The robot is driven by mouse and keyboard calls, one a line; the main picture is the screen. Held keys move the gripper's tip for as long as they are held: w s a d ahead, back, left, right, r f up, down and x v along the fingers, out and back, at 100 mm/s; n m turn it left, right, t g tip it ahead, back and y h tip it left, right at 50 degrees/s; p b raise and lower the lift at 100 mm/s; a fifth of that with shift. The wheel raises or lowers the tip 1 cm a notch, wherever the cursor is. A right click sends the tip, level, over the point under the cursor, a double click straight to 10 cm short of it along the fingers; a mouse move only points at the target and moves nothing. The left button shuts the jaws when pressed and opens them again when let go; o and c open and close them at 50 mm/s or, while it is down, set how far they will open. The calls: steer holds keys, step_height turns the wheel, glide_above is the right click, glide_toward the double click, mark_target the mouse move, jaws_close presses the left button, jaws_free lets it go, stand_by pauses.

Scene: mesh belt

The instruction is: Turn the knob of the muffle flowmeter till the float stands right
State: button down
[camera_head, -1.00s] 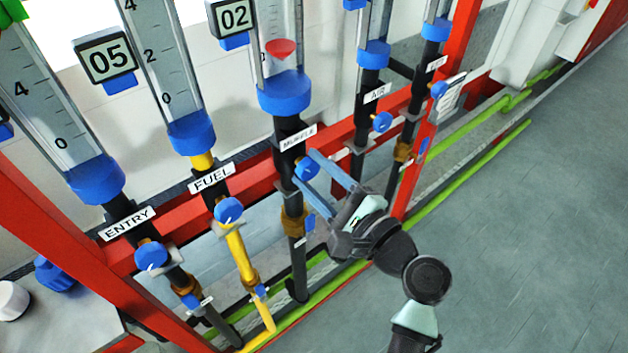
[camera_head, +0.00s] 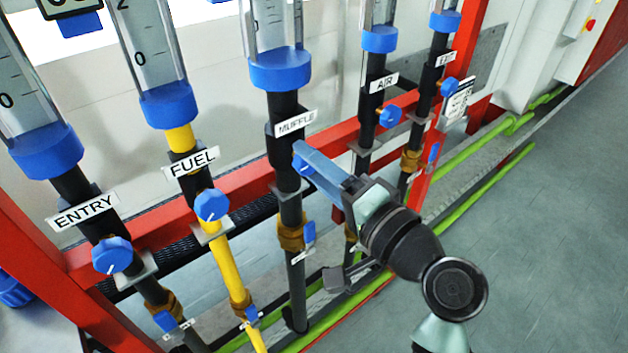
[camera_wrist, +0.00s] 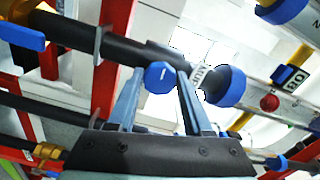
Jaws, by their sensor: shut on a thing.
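The muffle flowmeter (camera_head: 281,70) is the middle tube, with a blue collar above the MUFFLE label (camera_head: 296,122). Its small blue knob (camera_head: 302,168) sits below the label, mostly hidden by my fingers. My gripper (camera_head: 300,158) reaches it from the right and is shut on it. In the wrist view the knob (camera_wrist: 160,77) shows between the tips of my two fingers. The float's height is cut off at the top of the head view. In the wrist view a red float (camera_wrist: 269,102) shows beyond the blue collar, near a tilted digit display (camera_wrist: 291,80) that is hard to read.
ENTRY (camera_head: 112,255) and FUEL (camera_head: 211,205) knobs stand to the left. The AIR knob (camera_head: 390,117) and EXIT knob (camera_head: 450,86) stand close on the right. A red frame (camera_head: 240,180) runs behind the pipes. The grey floor at right is clear.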

steer(key=n+b, duration=0.4)
steer(key=shift+f+n, duration=0.3)
steer(key=n+b, duration=0.4)
steer(key=b, duration=0.1)
steer(key=shift+n, duration=0.3)
steer(key=n+b, duration=0.4)
steer(key=shift+r+n+b, duration=0.15)
steer(key=shift+n+b, duration=1.3)
steer(key=shift+n, duration=0.25)
steer(key=shift+c, duration=1.5)
jaws_free()
steer(key=shift+r, duration=0.1)
steer(key=shift+d, duration=0.1)
